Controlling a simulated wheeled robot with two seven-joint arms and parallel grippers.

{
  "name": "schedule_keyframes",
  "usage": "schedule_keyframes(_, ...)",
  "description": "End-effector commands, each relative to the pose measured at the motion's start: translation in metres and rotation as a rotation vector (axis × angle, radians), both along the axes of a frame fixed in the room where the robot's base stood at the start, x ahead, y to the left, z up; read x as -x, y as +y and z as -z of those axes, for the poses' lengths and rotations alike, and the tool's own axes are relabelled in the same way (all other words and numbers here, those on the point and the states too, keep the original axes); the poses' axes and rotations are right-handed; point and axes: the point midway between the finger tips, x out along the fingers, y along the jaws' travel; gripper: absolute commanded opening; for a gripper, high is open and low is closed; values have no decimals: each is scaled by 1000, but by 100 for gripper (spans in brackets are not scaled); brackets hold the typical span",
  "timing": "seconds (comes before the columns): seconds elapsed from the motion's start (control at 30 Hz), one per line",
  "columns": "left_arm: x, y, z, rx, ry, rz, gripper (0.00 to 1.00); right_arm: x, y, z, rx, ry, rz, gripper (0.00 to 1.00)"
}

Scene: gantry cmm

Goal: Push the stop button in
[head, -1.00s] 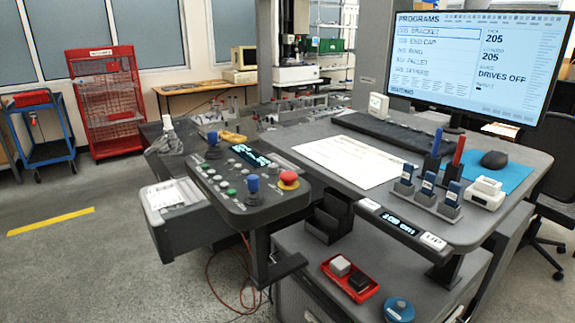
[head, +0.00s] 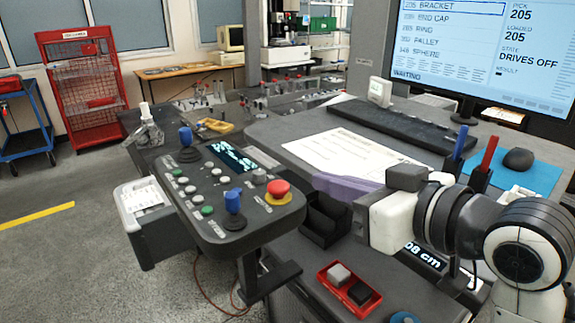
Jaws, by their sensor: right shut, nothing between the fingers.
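The stop button (head: 278,190) is a red mushroom head on a yellow ring, at the right end of the dark control console (head: 165,183). It stands up from the panel and nothing covers it. My right gripper (head: 320,182) comes in from the right, its purple-grey fingers pointing left toward the button. The fingers are together and empty. Their tips appear a short gap to the right of the button, not touching it. My left gripper is not in view.
Two blue-topped joysticks (head: 233,203) and several small buttons share the console. A desk with a paper sheet (head: 345,160), keyboard (head: 400,128) and monitor (head: 490,50) lies behind. A black open box (head: 325,222) and a red tray (head: 348,290) sit below the gripper.

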Motion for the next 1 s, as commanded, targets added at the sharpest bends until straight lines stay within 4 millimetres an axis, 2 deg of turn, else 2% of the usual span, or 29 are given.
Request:
schedule_keyframes(0.03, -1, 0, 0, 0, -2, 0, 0, 5, 2, -12, 9, -20, -13, 0)
schedule_keyframes(0.13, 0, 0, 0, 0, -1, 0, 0, 10, 4, -22, 22, -36, -27, 0)
schedule_keyframes(0.57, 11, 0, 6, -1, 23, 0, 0, 7, 6, -21, 23, -34, -28, 0)
schedule_keyframes(0.77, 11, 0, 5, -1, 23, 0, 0, -14, 22, -14, 23, -31, -30, 0)
schedule_keyframes(1.0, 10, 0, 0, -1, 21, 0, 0, -55, 52, -2, 23, -32, -29, 0)
